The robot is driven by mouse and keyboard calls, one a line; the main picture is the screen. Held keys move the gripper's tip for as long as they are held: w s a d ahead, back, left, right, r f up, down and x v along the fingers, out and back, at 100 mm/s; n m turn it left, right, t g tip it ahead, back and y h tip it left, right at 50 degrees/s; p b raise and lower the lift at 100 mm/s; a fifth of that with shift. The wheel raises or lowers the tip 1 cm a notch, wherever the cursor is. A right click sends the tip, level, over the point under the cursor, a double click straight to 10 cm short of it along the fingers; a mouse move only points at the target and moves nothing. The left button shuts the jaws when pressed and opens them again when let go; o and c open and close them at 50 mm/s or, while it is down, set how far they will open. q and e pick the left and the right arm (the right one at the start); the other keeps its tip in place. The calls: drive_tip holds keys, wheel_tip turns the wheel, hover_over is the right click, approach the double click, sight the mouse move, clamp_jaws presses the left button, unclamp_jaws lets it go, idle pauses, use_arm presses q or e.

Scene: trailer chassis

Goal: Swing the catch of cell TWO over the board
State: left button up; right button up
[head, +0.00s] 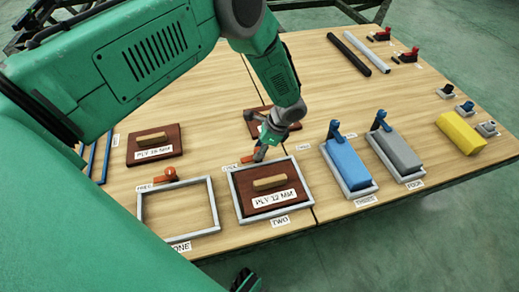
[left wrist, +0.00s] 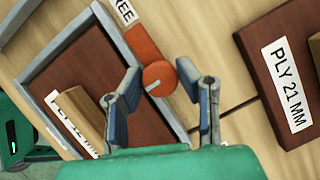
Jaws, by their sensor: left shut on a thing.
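The cell TWO board, a dark brown panel (head: 247,187) labelled PLY 12 MM, lies inside a grey frame (head: 237,200). A wooden handle is on it. The board also shows in the left wrist view (left wrist: 77,52). The catch, an orange bar (left wrist: 142,43) with a round orange knob (left wrist: 160,77), sits just outside the frame's far edge. Its bar points toward the FREE label (left wrist: 125,10), alongside the frame and off the board. My left gripper (head: 261,153) is shut on the knob, one blue finger on each side.
Empty frame ONE (head: 146,210) with its orange catch (head: 170,176) is at left. A PLY 21 MM panel (left wrist: 279,75) lies behind the gripper. Blue (head: 346,164) and grey (head: 396,152) blocks stand at right. A PLY 15 MM panel (head: 155,145) is at left.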

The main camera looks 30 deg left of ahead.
use_arm(q)
drive_tip(key=shift+w+n, duration=0.15)
drive_tip(key=shift+n, duration=0.15)
drive_tip(key=n+g+h+b, duration=0.1)
drive_tip(key=n, duration=0.2)
drive_tip(key=shift+n, duration=0.4)
drive_tip(key=n, duration=0.2)
drive_tip(key=n+g+h, duration=0.1)
drive_tip(key=n, duration=0.1)
drive_tip(key=shift+w+n+h+b, duration=0.15)
drive_tip(key=shift+n+h+b, duration=0.15)
drive_tip(key=shift+b, duration=0.05)
drive_tip(key=n+h, duration=0.1)
drive_tip(key=n, duration=0.3)
drive_tip(key=shift+a+r+h, duration=0.1)
drive_tip(key=shift+h, duration=0.3)
drive_tip(key=n, duration=0.2)
drive_tip(key=n+h, duration=0.1)
drive_tip(key=n, duration=0.1)
drive_tip(key=shift+n+h+p, duration=0.3)
drive_tip(key=shift+p, duration=0.05)
drive_tip(key=o, duration=1)
drive_tip(key=shift+o, duration=0.6)
